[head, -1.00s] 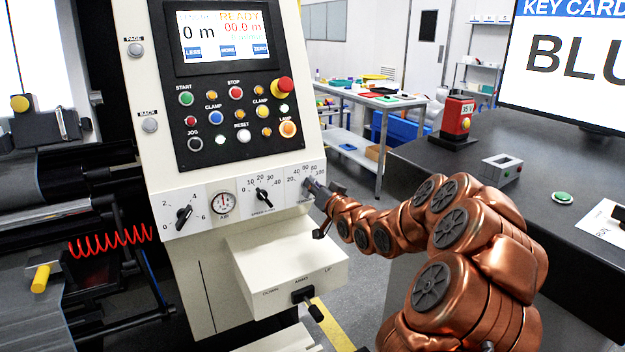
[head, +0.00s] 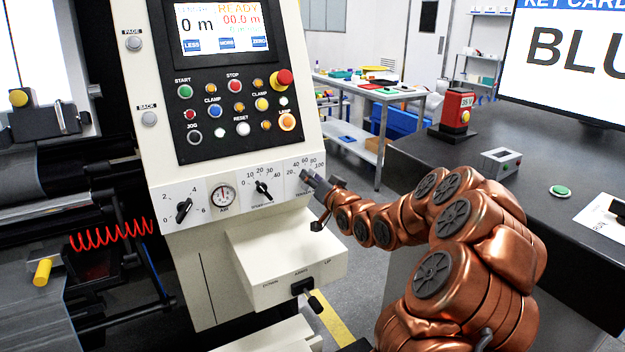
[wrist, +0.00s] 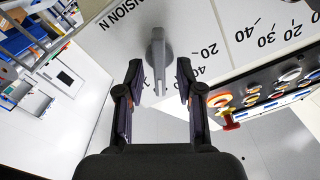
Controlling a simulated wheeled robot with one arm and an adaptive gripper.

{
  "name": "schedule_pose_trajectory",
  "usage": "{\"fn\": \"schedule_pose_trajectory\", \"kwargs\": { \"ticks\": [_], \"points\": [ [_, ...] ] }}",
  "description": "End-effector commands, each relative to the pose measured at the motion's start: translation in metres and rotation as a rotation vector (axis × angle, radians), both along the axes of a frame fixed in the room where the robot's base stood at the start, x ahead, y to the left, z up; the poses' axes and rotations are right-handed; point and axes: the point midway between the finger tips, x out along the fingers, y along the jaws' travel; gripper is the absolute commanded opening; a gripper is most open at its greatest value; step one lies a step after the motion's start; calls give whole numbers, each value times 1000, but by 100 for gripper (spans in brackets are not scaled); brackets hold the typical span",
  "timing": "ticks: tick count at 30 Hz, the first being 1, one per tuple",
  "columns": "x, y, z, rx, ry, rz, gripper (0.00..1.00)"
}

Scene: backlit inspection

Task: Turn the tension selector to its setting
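The tension selector (wrist: 158,50) is a grey knob with a raised bar on the pale panel, under lettering reading "TENSION N" in the wrist view. Its bar stands upright in that picture, with its lower end between my fingertips. Scale numbers 20 and 40 show right of it. My gripper (wrist: 159,82) is open, one finger on each side of the bar, with gaps visible; contact cannot be told. In the head view my gripper (head: 312,183) is at the rightmost dial, marked 20 to 100, and largely hides the knob.
Above is the black button panel (head: 237,115). Below, a cream box (head: 285,255) juts out with a black lever (head: 302,287). A dark bench (head: 440,165) stands right.

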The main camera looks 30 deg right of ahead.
Motion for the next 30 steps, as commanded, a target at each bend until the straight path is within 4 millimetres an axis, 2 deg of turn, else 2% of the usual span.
{"fn": "schedule_pose_trajectory", "kwargs": {
  "ticks": [7, 11, 30],
  "points": [
    [-3, -1, 0, 0, 0, -1, 36],
    [-13, -1, 0, 0, -1, -3, 36],
    [-94, 7, -1, 2, 1, -3, 36]
  ]
}}
